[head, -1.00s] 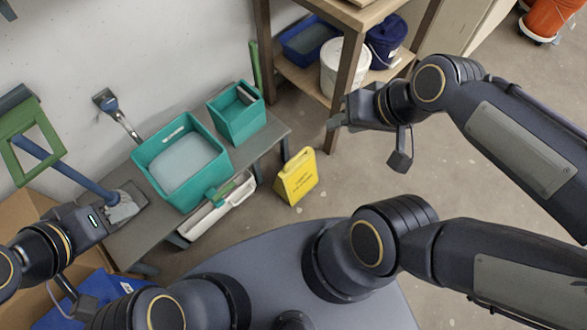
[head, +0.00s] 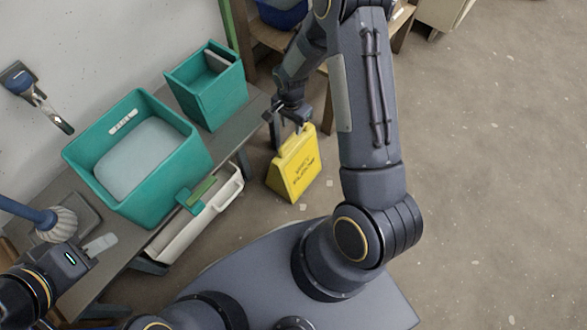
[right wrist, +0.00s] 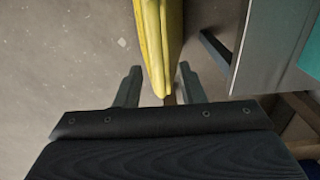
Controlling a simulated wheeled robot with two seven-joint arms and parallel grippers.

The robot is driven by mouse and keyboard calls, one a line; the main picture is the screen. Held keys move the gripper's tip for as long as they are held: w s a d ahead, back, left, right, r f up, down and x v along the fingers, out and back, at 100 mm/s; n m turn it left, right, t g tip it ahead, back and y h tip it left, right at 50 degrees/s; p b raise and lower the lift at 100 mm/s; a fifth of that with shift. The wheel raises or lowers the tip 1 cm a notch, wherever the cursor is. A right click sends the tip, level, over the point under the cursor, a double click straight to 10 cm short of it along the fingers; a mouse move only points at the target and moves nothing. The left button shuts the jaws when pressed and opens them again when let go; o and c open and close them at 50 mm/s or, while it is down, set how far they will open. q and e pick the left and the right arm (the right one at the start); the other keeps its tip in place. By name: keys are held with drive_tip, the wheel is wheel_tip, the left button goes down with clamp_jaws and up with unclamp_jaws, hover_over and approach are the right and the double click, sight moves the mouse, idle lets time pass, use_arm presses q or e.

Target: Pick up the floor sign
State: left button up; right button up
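The yellow floor sign (head: 294,172) stands upright on the floor, just right of the grey bench, with dark lettering on its face. My right gripper (head: 289,122) is over its top. In the right wrist view the sign (right wrist: 160,45) reaches between the two fingers of my right gripper (right wrist: 158,88); the fingers are apart, with a gap visible on each side of it. My left gripper (head: 98,246) is low at the left, over the bench and far from the sign; its fingers are too unclear to judge.
A large teal bucket (head: 190,150) and a smaller teal bucket (head: 230,100) stand on the grey bench (head: 243,118). A white tray (head: 175,240) is by the bench's front edge. A blue-handled brush (head: 30,212) is at the left. Open floor (head: 480,170) lies to the right.

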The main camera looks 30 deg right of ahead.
sight(293, 134)
drive_tip(key=f+b, duration=0.1)
drive_tip(key=f, duration=0.1)
drive_tip(key=f+b, duration=0.1)
drive_tip(key=f, duration=0.1)
drive_tip(key=f+b, duration=0.1)
drive_tip(key=f, duration=0.2)
drive_tip(key=shift+d, duration=0.3)
drive_tip(key=shift+r, duration=0.1)
clamp_jaws()
idle(0.9)
